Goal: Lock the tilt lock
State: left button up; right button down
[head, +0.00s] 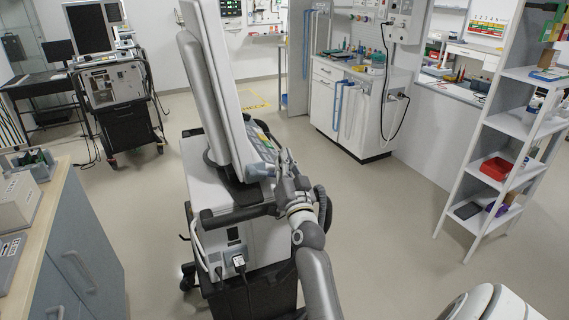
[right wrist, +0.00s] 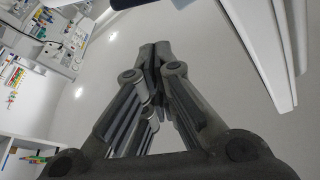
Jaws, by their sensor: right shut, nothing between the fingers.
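The ventilator's screen (head: 216,80) stands tilted and nearly edge-on in the middle of the head view, above its cart body (head: 205,165). My right gripper (head: 283,160) is beside the lower right of the screen, close to the control panel (head: 262,143). In the right wrist view its fingers (right wrist: 157,50) are together at the tips, with nothing visible between them. A pale panel edge (right wrist: 262,50) passes to the right of the fingers, apart from them in the picture. I cannot make out the tilt lock for certain in either view. My left gripper is not in view.
A dark handle bar (head: 235,214) and cables are at the cart's near side. A wooden-topped counter (head: 50,215) stands at the left, and another ventilator (head: 112,85) behind. A white shelf rack (head: 505,125) stands at the right. The floor (head: 390,235) between is clear.

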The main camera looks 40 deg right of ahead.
pick_arm(q)
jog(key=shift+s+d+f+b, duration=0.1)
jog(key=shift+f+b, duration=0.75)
jog(key=shift+b, duration=0.5)
pick_arm(e)
jog(key=v, duration=0.9)
jog(key=shift+s, duration=0.5)
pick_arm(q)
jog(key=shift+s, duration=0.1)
